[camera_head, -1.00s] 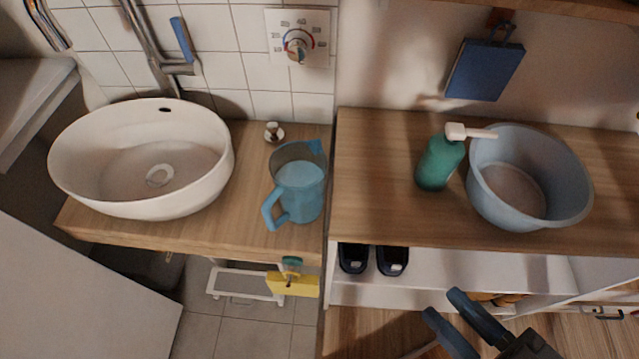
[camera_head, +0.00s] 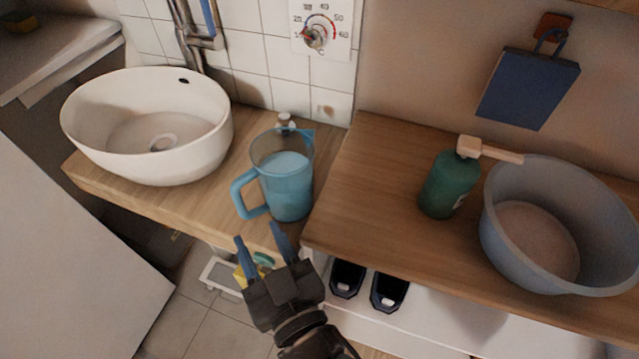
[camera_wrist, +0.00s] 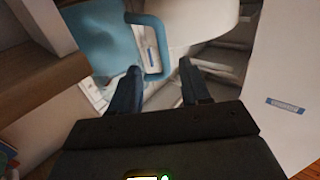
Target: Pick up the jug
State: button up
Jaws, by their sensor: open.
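The jug (camera_head: 288,185) is a blue translucent pitcher standing upright on the wooden counter, right of the white sink. Its handle (camera_head: 243,194) points left and toward the front. My gripper (camera_head: 262,243) is open and empty, just in front of the jug and below its handle in the head view. In the wrist view, the jug (camera_wrist: 103,38) is at the upper left. Its handle (camera_wrist: 156,52) hangs just beyond and between the two fingertips (camera_wrist: 160,80). I see no contact between the fingers and the jug.
The white sink (camera_head: 150,125) is left of the jug. A raised wooden shelf (camera_head: 375,180) to the right holds a green soap bottle (camera_head: 447,185) and a grey-blue basin (camera_head: 545,225). Dark shoes (camera_head: 388,291) stand below it. A small metal knob (camera_head: 285,121) is behind the jug.

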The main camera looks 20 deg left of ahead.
aim_at(241, 208)
jog(key=x, duration=0.4)
jog(key=p+x, duration=0.1)
jog(key=x, duration=0.3)
jog(key=shift+a, duration=0.45)
jog(key=shift+c, duration=0.2)
grip_shut()
